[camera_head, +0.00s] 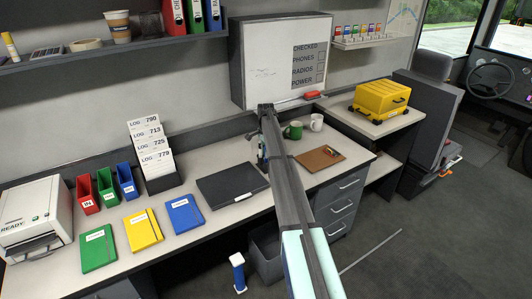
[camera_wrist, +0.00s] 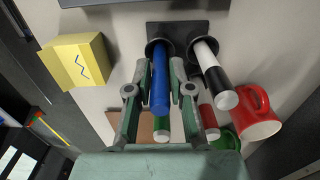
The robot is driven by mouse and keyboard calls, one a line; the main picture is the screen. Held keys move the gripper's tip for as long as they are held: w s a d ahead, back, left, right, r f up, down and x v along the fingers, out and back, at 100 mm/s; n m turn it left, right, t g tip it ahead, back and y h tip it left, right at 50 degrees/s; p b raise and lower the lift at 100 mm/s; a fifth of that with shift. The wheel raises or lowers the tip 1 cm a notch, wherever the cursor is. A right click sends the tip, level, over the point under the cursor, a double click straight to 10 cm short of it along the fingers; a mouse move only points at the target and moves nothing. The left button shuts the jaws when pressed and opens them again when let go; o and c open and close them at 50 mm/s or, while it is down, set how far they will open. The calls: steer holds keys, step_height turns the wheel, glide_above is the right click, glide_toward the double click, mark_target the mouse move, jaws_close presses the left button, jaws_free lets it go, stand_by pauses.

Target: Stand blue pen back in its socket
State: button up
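The blue pen (camera_wrist: 160,88) is between the two fingers of my gripper (camera_wrist: 161,75) in the wrist view. Both fingers appear to press on its sides, one left and one right. Its far end meets the ring of the left socket in a dark holder (camera_wrist: 190,27); I cannot tell how deep it sits. A white pen with black bands (camera_wrist: 212,72) stands in the right socket. A green pen (camera_wrist: 162,126) and a red pen (camera_wrist: 207,115) show farther toward my palm, partly hidden by the fingers. In the head view, my arm hides most of the gripper and holder.
A yellow block-like item (camera_wrist: 80,62) is at the left. In the head view, a black laptop-like slab (camera_head: 232,183) and a brown clipboard (camera_head: 318,158) flank my arm.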

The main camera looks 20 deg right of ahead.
steer(key=shift+o, duration=0.7)
step_height(320, 180, up, 12)
steer(key=shift+r, duration=0.1)
stand_by(0.4)
